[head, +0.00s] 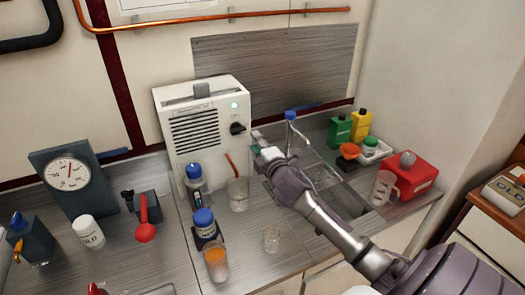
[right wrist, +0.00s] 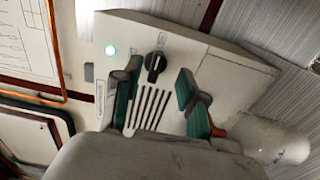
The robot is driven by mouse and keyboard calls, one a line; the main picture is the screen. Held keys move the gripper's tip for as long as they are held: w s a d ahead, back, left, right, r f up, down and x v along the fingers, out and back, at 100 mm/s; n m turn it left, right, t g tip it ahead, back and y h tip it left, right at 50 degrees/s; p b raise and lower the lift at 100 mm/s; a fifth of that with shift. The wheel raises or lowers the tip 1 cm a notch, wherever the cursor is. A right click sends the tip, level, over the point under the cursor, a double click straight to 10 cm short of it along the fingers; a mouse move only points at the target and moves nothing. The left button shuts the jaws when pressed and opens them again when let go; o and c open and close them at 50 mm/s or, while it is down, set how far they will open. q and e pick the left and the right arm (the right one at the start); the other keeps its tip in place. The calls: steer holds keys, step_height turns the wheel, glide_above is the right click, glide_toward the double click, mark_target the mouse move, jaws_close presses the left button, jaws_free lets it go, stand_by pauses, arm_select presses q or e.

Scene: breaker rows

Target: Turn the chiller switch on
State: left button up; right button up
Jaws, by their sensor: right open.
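The chiller is a white box (head: 196,135) with dark vent slots, standing against the back wall; its white body also shows in the right wrist view (right wrist: 235,75). Its switch is a black rotary knob (head: 238,128) on the right of its front. A green light (head: 234,105) glows above the knob. My right gripper (head: 257,143) is just right of and in front of the knob. In the right wrist view the knob (right wrist: 155,66) lies between and beyond the two open fingers (right wrist: 158,92), apparently untouched. My left gripper is not in view.
A beaker (head: 238,194) with a reddish-brown stick stands below the knob. Blue-capped bottles (head: 194,184) stand in front of the chiller. A sink (head: 345,198) lies under my right arm. A gauge (head: 68,175) stands at left; a red container (head: 405,178) at right.

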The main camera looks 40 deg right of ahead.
steer(key=shift+v, duration=2.35)
